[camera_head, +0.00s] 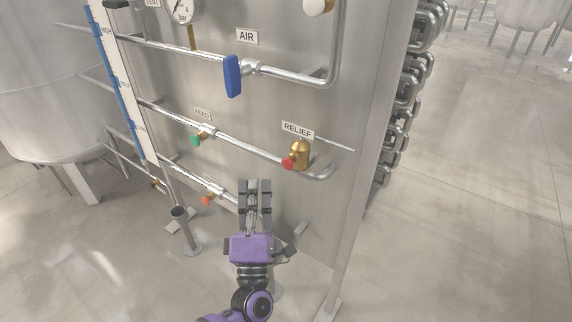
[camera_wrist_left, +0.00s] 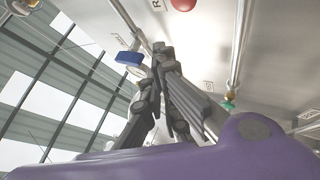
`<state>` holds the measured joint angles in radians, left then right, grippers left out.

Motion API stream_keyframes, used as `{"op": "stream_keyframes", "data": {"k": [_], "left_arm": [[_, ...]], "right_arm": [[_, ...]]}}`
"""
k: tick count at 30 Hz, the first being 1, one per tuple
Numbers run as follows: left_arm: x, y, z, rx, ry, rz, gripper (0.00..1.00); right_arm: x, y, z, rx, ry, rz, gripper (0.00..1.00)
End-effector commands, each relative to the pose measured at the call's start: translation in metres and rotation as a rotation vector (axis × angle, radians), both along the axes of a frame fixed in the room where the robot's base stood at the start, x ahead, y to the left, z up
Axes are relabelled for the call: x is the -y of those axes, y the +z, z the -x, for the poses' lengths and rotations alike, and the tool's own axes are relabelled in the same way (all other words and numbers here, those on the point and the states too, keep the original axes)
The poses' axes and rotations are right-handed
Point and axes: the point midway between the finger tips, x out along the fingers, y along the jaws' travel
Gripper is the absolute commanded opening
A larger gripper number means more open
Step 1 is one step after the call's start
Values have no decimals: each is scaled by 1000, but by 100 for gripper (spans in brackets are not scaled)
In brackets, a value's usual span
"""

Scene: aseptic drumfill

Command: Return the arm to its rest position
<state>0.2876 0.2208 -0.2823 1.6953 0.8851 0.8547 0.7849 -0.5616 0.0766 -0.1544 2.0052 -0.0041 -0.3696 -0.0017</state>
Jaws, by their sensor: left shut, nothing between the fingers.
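My left gripper (camera_head: 254,186) is in front of the lower part of the steel panel in the head view, fingers pointing up and away. Its fingers are shut with nothing between them. In the left wrist view the shut fingers (camera_wrist_left: 163,55) show above the purple gripper body. In the head view the brass relief valve (camera_head: 300,155) with its red knob is above and to the right of the gripper, apart from it. My right gripper is in neither view.
The steel panel (camera_head: 345,110) carries pipes, a blue AIR handle (camera_head: 232,76), a green FEED knob (camera_head: 196,140) and an orange-red knob (camera_head: 207,200) close left of the gripper. A tank (camera_head: 45,110) stands at left. Open floor (camera_head: 470,220) lies to the right.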

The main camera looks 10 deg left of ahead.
Motion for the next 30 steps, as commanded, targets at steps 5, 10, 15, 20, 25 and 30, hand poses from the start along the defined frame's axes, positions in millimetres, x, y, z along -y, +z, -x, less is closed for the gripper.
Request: {"op": "stream_keyframes", "data": {"k": [5, 10, 15, 20, 25, 30], "left_arm": [[0, 0, 0, 0, 0, 0, 0], [3, -2, -2, -18, 5, -29, 0], [49, -11, -17, -129, -48, -319, 0], [88, -57, 0, -314, -95, -752, 0], [87, -144, 65, -588, -162, -1225, 0], [52, -218, 162, -866, -262, -1570, 0]], "right_arm": [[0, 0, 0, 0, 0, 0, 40], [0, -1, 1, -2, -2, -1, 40], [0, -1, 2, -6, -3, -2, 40], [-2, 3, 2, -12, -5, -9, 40], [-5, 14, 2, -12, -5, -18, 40], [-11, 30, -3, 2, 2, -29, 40]]}}
